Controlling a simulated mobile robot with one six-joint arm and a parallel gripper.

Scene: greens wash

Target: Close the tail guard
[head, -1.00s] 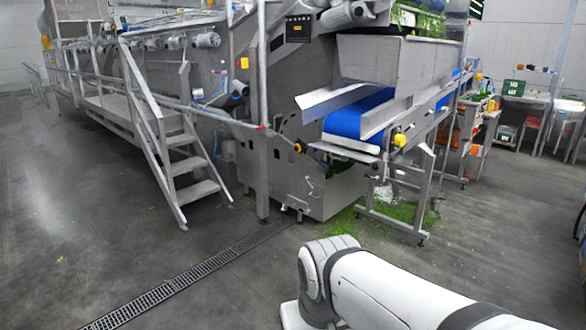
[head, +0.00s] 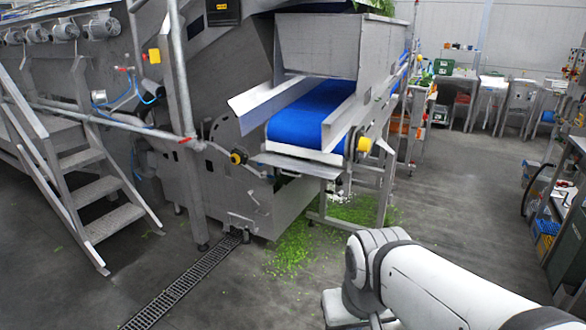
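The conveyor with a blue belt (head: 318,108) comes out of the large grey machine (head: 222,130) in the middle of the head view. A grey metal plate (head: 262,100) slants outward along the belt's left side, and a grey plate (head: 300,165) sits below the belt's end. I cannot tell which part is the tail guard or how it stands. Yellow-and-black knobs (head: 238,157) and a yellow round part (head: 364,145) sit either side of the belt end. My white arm shows at the bottom right, apart from the conveyor. My gripper is not in view.
Metal stairs (head: 95,160) with railings stand at the left. A drain grate (head: 185,285) runs along the floor before the machine. Green scraps (head: 295,245) litter the floor under the conveyor. A workbench (head: 565,215) stands at the right. The floor between conveyor and bench is clear.

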